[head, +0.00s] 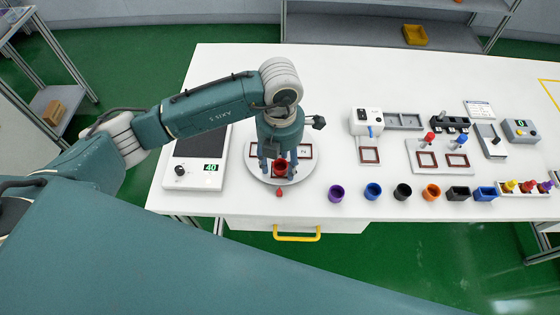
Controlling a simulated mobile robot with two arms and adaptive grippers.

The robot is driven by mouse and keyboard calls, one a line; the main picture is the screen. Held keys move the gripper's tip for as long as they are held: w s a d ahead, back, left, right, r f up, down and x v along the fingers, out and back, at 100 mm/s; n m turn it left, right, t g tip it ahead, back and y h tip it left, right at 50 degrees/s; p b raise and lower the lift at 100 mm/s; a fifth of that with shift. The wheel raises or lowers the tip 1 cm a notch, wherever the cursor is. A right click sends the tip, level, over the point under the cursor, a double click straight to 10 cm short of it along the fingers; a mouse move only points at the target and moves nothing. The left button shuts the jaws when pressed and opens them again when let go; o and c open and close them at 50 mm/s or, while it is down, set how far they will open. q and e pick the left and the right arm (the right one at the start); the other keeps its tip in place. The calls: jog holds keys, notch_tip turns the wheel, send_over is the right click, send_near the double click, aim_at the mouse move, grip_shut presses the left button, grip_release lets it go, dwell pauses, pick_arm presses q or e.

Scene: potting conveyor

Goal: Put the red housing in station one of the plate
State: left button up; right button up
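The red housing (281,169) is a small cup at the front part of the round grey plate (300,175). The plate shows dark-red-framed squares; one to the right bears a "2" (304,151). The square under the housing and its number are hidden. My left gripper (279,167) points down over the plate with its fingers around the housing. The fingers look spread wider than the cup, with small gaps at its sides. Whether the housing rests fully on the plate is hard to tell. My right gripper is not in view.
A red pointer (279,192) is at the plate's front. Purple (337,193), blue, black and orange cups line the front edge to the right. Fixtures with red and blue-handled parts (440,157) stand behind.

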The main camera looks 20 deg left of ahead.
aim_at(280, 169)
pick_arm(q)
jog(key=shift+r+p, duration=0.3)
jog(key=shift+r+b, duration=0.3)
jog(key=shift+b, duration=0.05)
notch_tip(280, 169, up, 11)
jog(key=b, duration=0.2)
jog(key=shift+b, duration=0.3)
jog(key=shift+s, duration=0.1)
